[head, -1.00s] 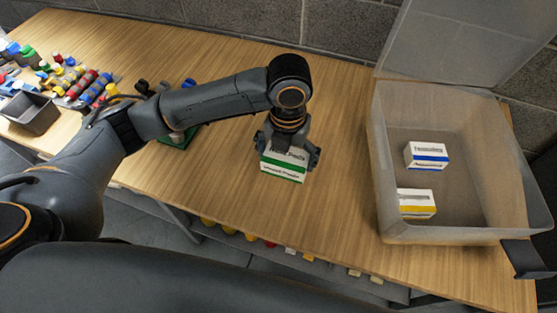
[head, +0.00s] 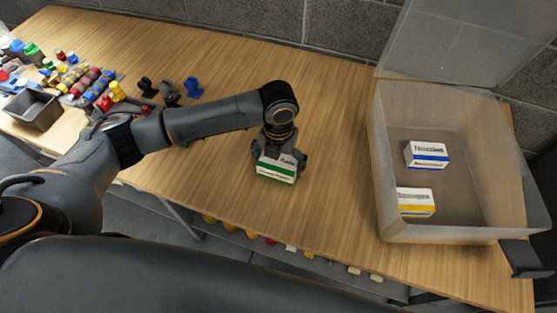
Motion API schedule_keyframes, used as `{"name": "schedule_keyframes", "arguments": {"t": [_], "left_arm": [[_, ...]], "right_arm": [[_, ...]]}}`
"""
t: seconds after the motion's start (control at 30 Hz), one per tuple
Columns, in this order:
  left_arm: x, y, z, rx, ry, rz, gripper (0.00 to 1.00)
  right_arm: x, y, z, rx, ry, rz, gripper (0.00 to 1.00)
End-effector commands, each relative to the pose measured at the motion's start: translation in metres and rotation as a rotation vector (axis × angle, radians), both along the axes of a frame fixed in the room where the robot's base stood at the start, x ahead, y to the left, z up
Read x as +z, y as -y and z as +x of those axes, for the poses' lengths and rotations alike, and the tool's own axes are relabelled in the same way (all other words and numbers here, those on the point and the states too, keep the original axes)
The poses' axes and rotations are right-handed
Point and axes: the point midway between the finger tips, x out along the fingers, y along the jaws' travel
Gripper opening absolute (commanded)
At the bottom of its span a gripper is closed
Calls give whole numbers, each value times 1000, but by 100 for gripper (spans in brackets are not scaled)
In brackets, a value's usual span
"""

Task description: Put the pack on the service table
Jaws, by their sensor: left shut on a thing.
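A white pack with a green stripe (head: 275,172) is between the fingers of my left gripper (head: 279,157). The gripper points down and is shut on the pack, over the front part of the wooden service table (head: 330,130). I cannot tell for sure whether the pack touches the table top. The gripper fingers hide the pack's sides and part of its top.
A clear bin (head: 470,232) with its lid open stands at the right. It holds a blue-striped pack (head: 427,155) and a yellow-striped pack (head: 415,202). A grey tray (head: 33,109) and several coloured small parts crowd the left end. The table's middle is clear.

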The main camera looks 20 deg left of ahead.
Motion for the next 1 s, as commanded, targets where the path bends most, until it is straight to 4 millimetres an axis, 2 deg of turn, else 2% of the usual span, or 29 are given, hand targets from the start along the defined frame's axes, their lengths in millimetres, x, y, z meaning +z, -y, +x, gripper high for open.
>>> {"name": "schedule_keyframes", "arguments": {"t": [0.07, 0.1, 0.43, 0.57, 0.67, 1.0], "left_arm": [[-2, 0, 0, 0, 0, 0, 57], [-2, 0, 0, 0, 0, 0, 100], [-2, 0, 0, 0, 0, 0, 100], [5, 0, 1, -1, 2, -1, 100], [19, 0, 1, -1, 4, -1, 100], [91, 1, 1, -1, 4, -1, 100]], "right_arm": [[0, 0, 0, 0, 0, 0, 0], [0, 0, 0, 0, 0, 0, 0], [0, 0, 0, 0, 0, 0, 0], [0, 0, 0, 0, 0, 0, 0], [-2, 0, 0, 0, 0, 0, 0], [-6, 3, 0, 1, 0, -3, 0]]}}
